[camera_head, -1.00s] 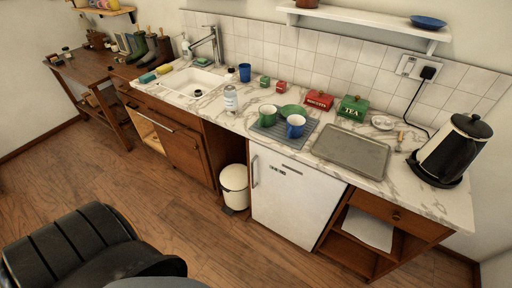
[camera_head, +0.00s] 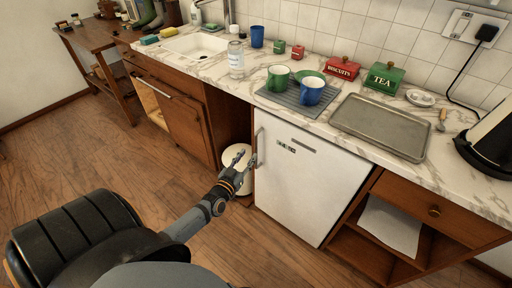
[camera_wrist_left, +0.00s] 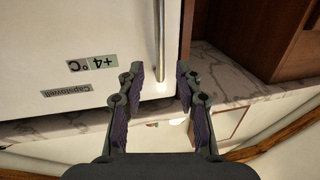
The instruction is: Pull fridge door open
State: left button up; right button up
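The white fridge (camera_head: 305,185) stands under the counter with its door shut, and a label is near the door's top. Its upright metal handle (camera_head: 260,143) runs along the door's left edge. My left gripper (camera_head: 243,161) is open at the handle's left. In the left wrist view the fridge door (camera_wrist_left: 60,30) looks upside down. There the handle (camera_wrist_left: 159,45) ends between the two spread fingers of my left gripper (camera_wrist_left: 160,92). I cannot tell whether either finger touches it. My right gripper is not in view.
A pale bin (camera_head: 237,157) stands left of the fridge, partly hidden by my gripper. The marble counter (camera_head: 215,70) above holds mugs, tins and a grey tray (camera_head: 382,125). A wooden cabinet (camera_head: 187,130) is at the left. The wooden floor before the fridge is clear.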

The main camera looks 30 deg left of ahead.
aim_at(256, 146)
pick_arm(q)
jog(key=w, duration=0.2)
jog(key=w+b, duration=0.1)
jog(key=w, duration=0.1)
jog(key=w+b, duration=0.1)
jog(key=w, duration=0.2)
jog(key=shift+a+f, duration=0.25)
jog(key=shift+a, duration=0.15)
jog(key=shift+w+a+r, duration=0.1)
jog(key=shift+w, duration=0.55)
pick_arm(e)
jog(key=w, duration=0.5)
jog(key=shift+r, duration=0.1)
pick_arm(q)
grip_shut()
